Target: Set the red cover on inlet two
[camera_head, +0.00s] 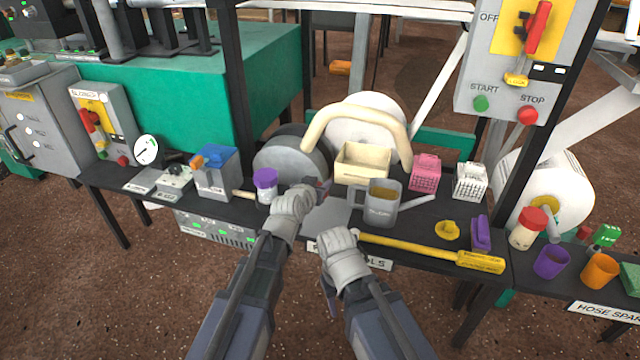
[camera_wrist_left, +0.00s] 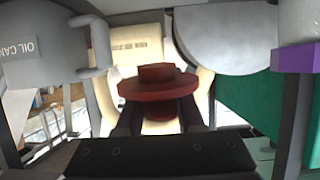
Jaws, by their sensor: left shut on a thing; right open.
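The red cover (camera_wrist_left: 158,88) is a dark red disc with a raised knob, shown large in the left wrist view. My left gripper (camera_wrist_left: 160,115) is shut on it, with a dark finger on each side. In the head view the cover (camera_head: 322,186) is a small red patch, mostly hidden by my left gripper (camera_head: 316,188), above the bench near the grey wheel. My right gripper (camera_head: 329,298) is open, lower down in front of the bench edge, and largely hidden by its own wrist. I cannot make out an inlet marked two.
On the dark bench stand a purple-lidded jar (camera_head: 265,184), a grey oil can (camera_head: 382,203), a cream box (camera_head: 363,165) and pink (camera_head: 426,173) and white (camera_head: 470,182) baskets. A long yellow tool (camera_head: 430,250) lies along the front. A blue-grey box (camera_head: 216,175) stands left.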

